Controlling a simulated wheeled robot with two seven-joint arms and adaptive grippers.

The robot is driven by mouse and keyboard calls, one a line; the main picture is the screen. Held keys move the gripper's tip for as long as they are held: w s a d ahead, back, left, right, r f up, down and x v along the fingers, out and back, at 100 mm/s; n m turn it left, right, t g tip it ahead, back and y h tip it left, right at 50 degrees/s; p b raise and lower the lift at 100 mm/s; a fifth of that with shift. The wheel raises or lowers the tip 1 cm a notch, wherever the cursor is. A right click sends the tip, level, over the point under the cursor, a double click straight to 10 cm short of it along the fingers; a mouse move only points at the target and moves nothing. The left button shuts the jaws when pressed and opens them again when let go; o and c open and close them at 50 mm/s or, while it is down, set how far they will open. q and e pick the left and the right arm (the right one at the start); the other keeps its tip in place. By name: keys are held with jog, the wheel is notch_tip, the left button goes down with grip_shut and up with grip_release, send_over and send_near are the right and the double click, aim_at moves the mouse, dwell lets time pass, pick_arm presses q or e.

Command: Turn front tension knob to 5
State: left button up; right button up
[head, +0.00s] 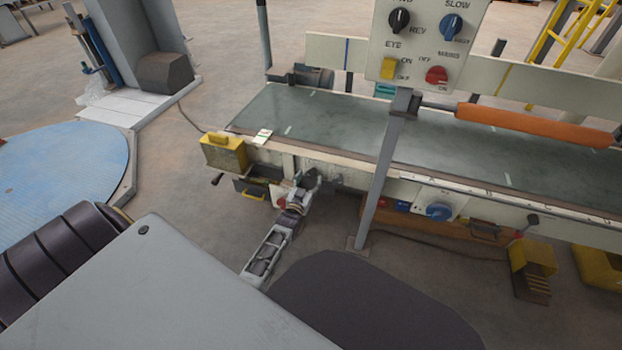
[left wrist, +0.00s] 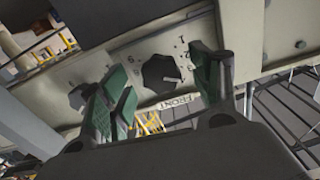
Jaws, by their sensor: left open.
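The front tension knob (left wrist: 160,73) is a dark faceted knob on a cream panel, with the word FRONT printed beside it in the left wrist view. A white pointer mark on it points to the right of that picture. Printed numbers ring it; some are hidden by a finger, so I cannot tell its setting exactly. My left gripper (left wrist: 158,62) is open, with green-padded fingers on either side of the knob in the picture. I cannot tell whether they touch it. In the head view my left gripper (head: 300,195) is at the conveyor's near side and hides the knob.
A second dark knob (left wrist: 78,97) is on the same panel, left of the fingers. The conveyor belt (head: 340,120) runs above. A yellow box (head: 224,155) and an open drawer (head: 257,186) are left of the gripper. A grey post (head: 385,185) stands to its right.

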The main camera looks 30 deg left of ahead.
pick_arm(q)
jog(key=shift+b+x, duration=0.4)
jog(key=shift+x, duration=0.95)
jog(key=shift+c, duration=0.3)
jog(key=c, duration=1)
